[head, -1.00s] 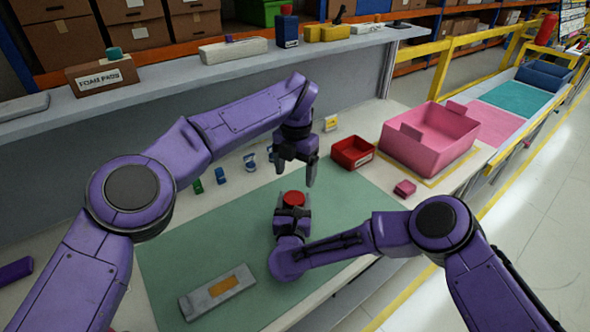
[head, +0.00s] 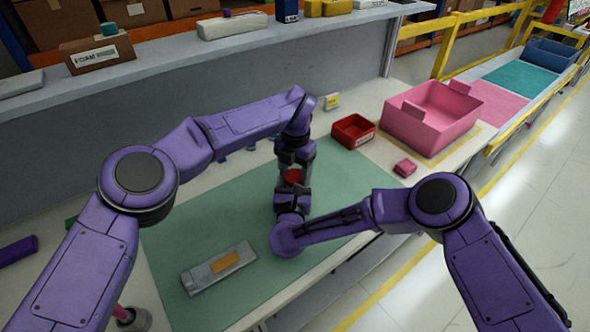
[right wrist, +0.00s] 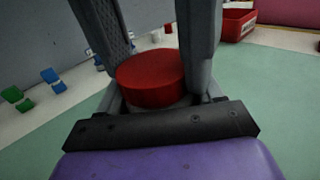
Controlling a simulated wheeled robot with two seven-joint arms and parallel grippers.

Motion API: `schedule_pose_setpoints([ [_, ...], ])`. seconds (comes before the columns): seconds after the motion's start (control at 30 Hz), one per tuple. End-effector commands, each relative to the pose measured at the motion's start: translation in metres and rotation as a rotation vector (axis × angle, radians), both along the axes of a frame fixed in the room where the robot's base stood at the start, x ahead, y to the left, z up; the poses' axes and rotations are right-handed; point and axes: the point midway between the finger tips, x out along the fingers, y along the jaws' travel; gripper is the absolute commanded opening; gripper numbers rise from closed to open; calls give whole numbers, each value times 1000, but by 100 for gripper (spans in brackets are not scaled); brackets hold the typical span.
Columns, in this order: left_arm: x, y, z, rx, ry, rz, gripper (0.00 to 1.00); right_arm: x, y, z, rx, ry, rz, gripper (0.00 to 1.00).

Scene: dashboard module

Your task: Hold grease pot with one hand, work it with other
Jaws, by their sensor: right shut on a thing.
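The grease pot (head: 292,176), with a round red lid, stands above the green mat in the head view. My right gripper (head: 292,193) is shut on its body from the near side; the body is mostly hidden. In the right wrist view the red lid (right wrist: 151,78) shows just beyond my right palm. My left gripper (head: 294,170) points down from above at the lid. Its two grey fingers (right wrist: 158,50) stand apart, one on each side of the lid, in the right wrist view. Whether they touch the lid is unclear.
A grey case with an orange label (head: 219,268) lies on the green mat (head: 190,235). A red bin (head: 353,131), a pink crate (head: 432,122) and a small pink block (head: 405,168) stand to the right. The mat's middle left is clear.

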Motion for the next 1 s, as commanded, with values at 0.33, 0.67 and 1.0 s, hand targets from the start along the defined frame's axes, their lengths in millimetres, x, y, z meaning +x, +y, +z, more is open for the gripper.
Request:
schedule_pose_setpoints([
  [0.33,0,0,0,-1,2,-114,22,0,0,0,0,0,0,0],
  [0.67,0,0,0,-3,5,-290,22,0,0,0,0,0,0,0],
  [1.0,-1,-2,0,-5,9,-289,84,0,0,0,-1,0,0,0],
])
